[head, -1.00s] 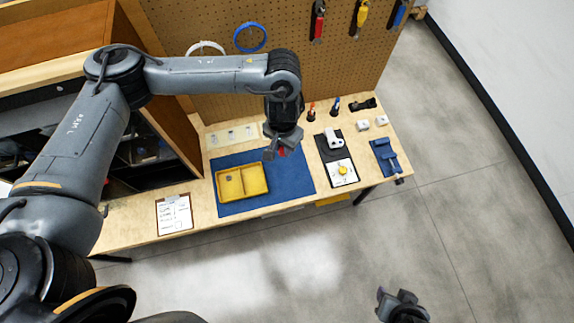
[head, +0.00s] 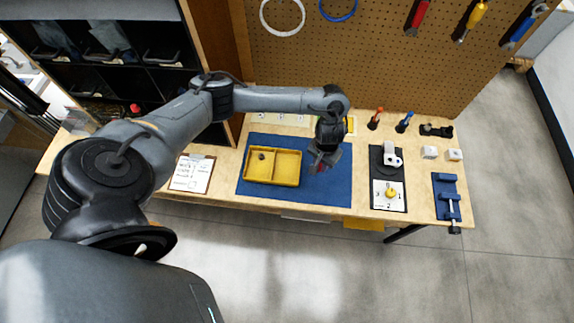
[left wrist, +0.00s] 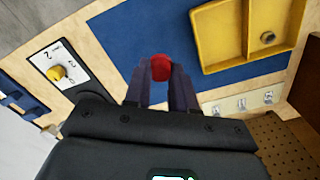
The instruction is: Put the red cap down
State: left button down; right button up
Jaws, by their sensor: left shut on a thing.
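The red cap (left wrist: 161,68) is held between the fingertips of my left gripper (left wrist: 161,82) in the left wrist view. In the head view my left gripper (head: 322,161) is over the blue mat (head: 335,190), just right of the yellow two-part tray (head: 273,183). The cap shows there only as a small red patch (head: 320,168) below the fingers. I cannot tell whether the cap touches the mat. My right gripper is not in view.
The tray holds a small dark part (head: 262,156) in its left compartment. Right of the mat stand a black plate with a yellow knob (head: 390,192) and a blue clamp-like fixture (head: 447,195). A clipboard (head: 192,174) lies on the left. The mat's front right is clear.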

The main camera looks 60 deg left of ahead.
pick_arm(q)
jog(key=s+a+f+b, duration=0.2)
jog(key=s+a+f, duration=0.1)
jog(key=a+f, duration=0.15)
jog(key=b, duration=0.3)
send_over(288, 160)
jog(key=shift+n, duration=0.4)
notch_tip(288, 160, down, 8)
jog(key=shift+r, duration=0.15)
jog(key=shift+f, duration=2)
jog(key=shift+f, duration=0.15)
jog(key=c, duration=0.9)
grip_release()
jog(key=shift+c, duration=0.2)
